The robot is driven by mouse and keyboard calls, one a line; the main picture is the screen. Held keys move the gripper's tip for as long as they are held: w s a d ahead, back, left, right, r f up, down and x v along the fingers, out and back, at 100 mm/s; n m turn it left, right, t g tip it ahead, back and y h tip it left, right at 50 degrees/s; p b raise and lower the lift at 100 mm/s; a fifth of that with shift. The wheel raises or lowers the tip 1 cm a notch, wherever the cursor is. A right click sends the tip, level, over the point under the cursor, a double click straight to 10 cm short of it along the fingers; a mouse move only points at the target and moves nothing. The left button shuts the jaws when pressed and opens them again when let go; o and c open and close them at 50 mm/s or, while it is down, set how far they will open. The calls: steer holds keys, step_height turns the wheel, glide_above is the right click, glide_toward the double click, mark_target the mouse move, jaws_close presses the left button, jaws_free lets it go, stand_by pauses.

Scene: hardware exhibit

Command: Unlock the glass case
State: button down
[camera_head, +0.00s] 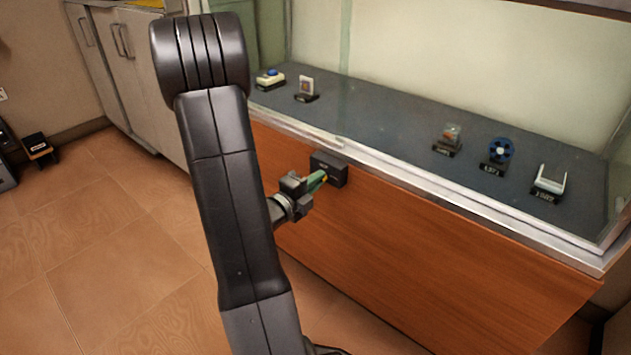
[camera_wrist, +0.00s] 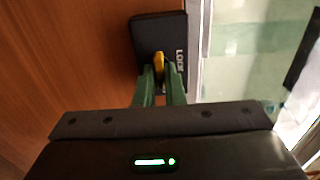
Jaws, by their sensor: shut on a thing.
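The glass case (camera_head: 455,198) stands on a wooden base, with a dark display floor behind its metal edge. A black lock box (camera_head: 330,167) is fixed to the base's front just below that edge. In the wrist view the lock box (camera_wrist: 160,32) bears white lettering that reads LOCK. My gripper (camera_head: 318,180) is at the lock box, its green fingers shut on a small yellow key (camera_wrist: 159,64). In the wrist view the fingertips (camera_wrist: 160,78) overlap the box's lower part. The key's tip is against or in the box's face; I cannot tell which.
Several small exhibits, among them a blue wheel-like piece (camera_head: 501,151) and a white bracket (camera_head: 550,180), stand inside the case. Cabinets (camera_head: 130,70) line the back left.

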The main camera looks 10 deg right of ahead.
steer(key=c, duration=1.5)
jaws_free()
steer(key=shift+s+a, duration=0.1)
steer(key=p+v, duration=0.2)
steer(key=v, duration=1.1)
steer(key=shift+s+a, duration=0.2)
steer(key=b+x, duration=0.2)
steer(key=x, duration=1.1)
steer(key=shift+w+d, duration=0.3)
